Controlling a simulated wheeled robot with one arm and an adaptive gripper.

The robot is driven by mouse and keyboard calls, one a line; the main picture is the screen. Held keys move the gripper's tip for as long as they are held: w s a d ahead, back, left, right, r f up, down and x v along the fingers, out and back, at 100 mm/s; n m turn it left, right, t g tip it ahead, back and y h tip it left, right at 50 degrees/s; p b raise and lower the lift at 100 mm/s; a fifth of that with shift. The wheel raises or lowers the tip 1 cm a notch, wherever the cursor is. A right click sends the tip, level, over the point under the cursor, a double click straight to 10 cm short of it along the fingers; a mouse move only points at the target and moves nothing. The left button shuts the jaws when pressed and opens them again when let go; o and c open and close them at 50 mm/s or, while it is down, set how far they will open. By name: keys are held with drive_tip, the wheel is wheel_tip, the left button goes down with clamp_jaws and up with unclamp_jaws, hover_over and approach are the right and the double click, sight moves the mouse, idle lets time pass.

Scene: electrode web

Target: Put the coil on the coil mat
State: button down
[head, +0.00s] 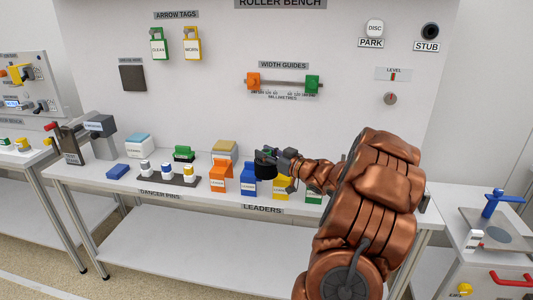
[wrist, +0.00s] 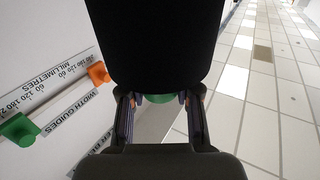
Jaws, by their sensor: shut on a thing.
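My gripper (head: 276,157) is shut on a dark, rounded thing (head: 264,168), which looks like the coil; a small green patch shows at its top. It is held above the bench, over the row of coloured leader blocks. In the wrist view a large black shape (wrist: 155,40) fills the top middle, between and beyond my fingers (wrist: 158,115), and a green sliver shows below it. I cannot make out a thing clearly marked as the coil mat.
A dark square panel (head: 132,78) and width guides (head: 283,84) are on the wall. A side table (head: 500,235) stands right.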

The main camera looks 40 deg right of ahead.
drive_tip(key=s+a+r+b, duration=0.1)
drive_tip(key=s+a+b, duration=0.1)
drive_tip(key=s+a, duration=0.5)
drive_tip(key=s, duration=0.3)
drive_tip(key=shift+a, duration=0.3)
drive_tip(key=shift+w+r, duration=0.1)
drive_tip(key=w+a+h+p, duration=0.1)
drive_tip(key=w+a, duration=0.2)
drive_tip(key=w, duration=0.4)
drive_tip(key=w+a+m+p, duration=0.1)
drive_tip(key=w+a, duration=0.3)
drive_tip(key=w, duration=0.3)
drive_tip(key=w+a+h+p, duration=0.1)
drive_tip(key=w+a, duration=0.2)
drive_tip(key=w, duration=0.4)
drive_tip(key=w+a+r+p, duration=0.1)
drive_tip(key=w+a, duration=0.3)
drive_tip(key=a, duration=0.8)
drive_tip(key=w+a+r+p, duration=0.1)
drive_tip(key=w+a+r, duration=0.3)
drive_tip(key=a, duration=0.7)
drive_tip(key=shift+w+a+y+p, duration=0.3)
drive_tip(key=shift+w+a+y, duration=0.1)
drive_tip(key=shift+w, duration=0.2)
drive_tip(key=shift+d, duration=0.2)
